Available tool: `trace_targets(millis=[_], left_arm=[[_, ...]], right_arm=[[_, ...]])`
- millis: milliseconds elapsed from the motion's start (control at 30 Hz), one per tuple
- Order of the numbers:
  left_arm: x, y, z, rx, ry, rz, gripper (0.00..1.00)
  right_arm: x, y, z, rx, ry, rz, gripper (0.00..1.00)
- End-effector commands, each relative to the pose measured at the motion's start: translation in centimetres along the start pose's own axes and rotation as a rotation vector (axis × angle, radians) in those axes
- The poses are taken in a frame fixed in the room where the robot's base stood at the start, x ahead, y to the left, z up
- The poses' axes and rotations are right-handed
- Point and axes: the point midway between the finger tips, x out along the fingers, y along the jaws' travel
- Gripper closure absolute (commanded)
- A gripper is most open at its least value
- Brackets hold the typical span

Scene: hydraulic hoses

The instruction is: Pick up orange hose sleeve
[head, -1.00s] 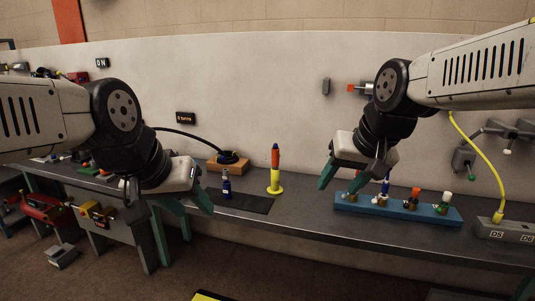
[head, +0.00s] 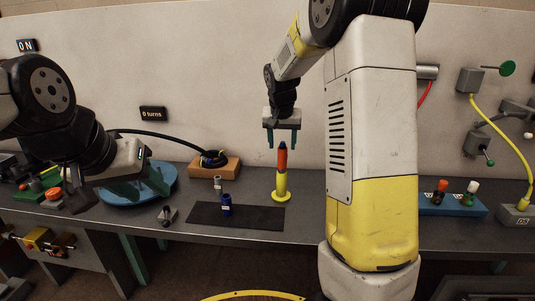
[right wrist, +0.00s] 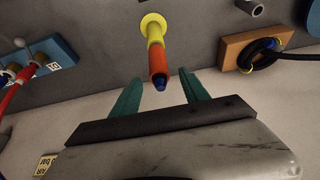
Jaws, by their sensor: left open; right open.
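The orange hose sleeve (head: 282,159) sits upright on a yellow stand (head: 281,186) with a round base on the bench, with a dark blue tip at its top. In the right wrist view the orange sleeve (right wrist: 157,64) and its blue tip point toward the space between my fingers. My right gripper (head: 283,138) is open and empty, pointing down just above the tip; it also shows in the right wrist view (right wrist: 160,90). My left gripper (head: 150,185) is at the left over a blue disc; its fingers are partly seen and it holds nothing visible.
A dark mat (head: 245,217) with a small blue bottle-like part (head: 226,205) lies left of the stand. A wooden block (head: 215,168) with a black hose is behind. A blue rack (head: 452,205) with colored fittings is right, partly hidden by my arm.

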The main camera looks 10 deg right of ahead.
Motion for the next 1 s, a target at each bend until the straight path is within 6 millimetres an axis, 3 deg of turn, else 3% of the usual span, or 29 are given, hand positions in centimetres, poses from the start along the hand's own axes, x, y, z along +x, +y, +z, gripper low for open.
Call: trace_targets(millis=[500,767,800,1000], left_arm=[[0.0,0.0,0.0,0.0,0.0,0.0,0.55],[0.0,0.0,0.0,0.0,0.0,0.0,0.55],[0.0,0.0,0.0,0.0,0.0,0.0,0.55],[0.0,0.0,0.0,0.0,0.0,0.0,0.55]], right_arm=[[6.7,0.1,0.2,0.001,-0.003,0.001,0.47],[7.0,0.0,0.2,0.0,-0.001,-0.001,0.47],[7.0,0.0,0.2,0.0,-0.001,-0.001,0.49],[7.0,0.0,0.2,0.0,-0.001,-0.001,0.88]])
